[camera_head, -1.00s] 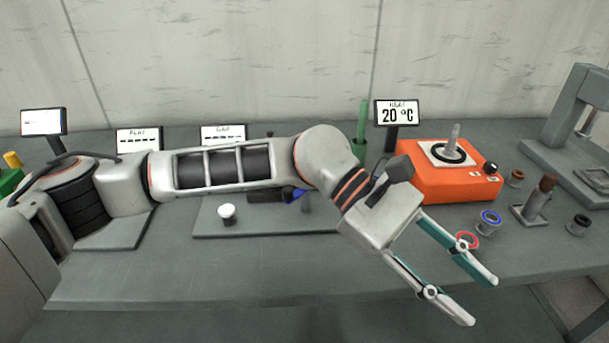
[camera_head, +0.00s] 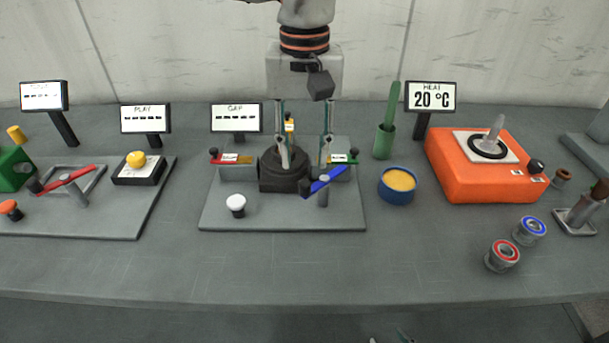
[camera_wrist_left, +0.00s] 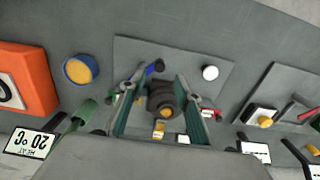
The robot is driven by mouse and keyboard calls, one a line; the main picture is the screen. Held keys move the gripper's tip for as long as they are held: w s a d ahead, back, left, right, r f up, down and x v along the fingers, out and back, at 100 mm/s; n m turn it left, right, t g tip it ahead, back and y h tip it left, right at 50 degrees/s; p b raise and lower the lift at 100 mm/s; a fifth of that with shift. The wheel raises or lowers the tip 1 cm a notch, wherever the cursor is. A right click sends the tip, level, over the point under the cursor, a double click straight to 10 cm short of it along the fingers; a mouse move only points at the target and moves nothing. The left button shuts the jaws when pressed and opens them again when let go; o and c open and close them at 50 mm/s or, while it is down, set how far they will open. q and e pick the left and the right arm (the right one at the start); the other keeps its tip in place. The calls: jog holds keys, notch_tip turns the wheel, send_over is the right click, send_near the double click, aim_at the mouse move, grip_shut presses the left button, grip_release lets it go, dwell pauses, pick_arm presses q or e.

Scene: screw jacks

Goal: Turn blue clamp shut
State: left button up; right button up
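The blue clamp (camera_head: 326,181) is a blue bar on a short grey post, at the front right of the gauge plate (camera_head: 215,215). Its bar slants up to the right, and its dark lower-left end is close to a dark round block (camera_head: 283,178). In the left wrist view the clamp (camera_wrist_left: 155,67) shows beyond the fingertips. My left gripper (camera_head: 303,166) points down and is open, its fingers spread above the block. The right fingertip is close to the blue bar; I cannot tell if they touch. Two small tips at the bottom edge may be my right gripper (camera_head: 403,335).
A white button (camera_head: 236,205) stands at the plate's front left. Red (camera_head: 232,158) and green (camera_head: 345,158) pieces flank the block. A blue-rimmed yellow pot (camera_head: 397,185) and an orange heater (camera_head: 480,170) are to the right.

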aim_at(305, 183)
pick_arm(q)
notch_tip(305, 183, down, 6)
jog(key=shift+f+b, duration=0.2)
jog(key=shift+b, duration=0.1)
grip_shut()
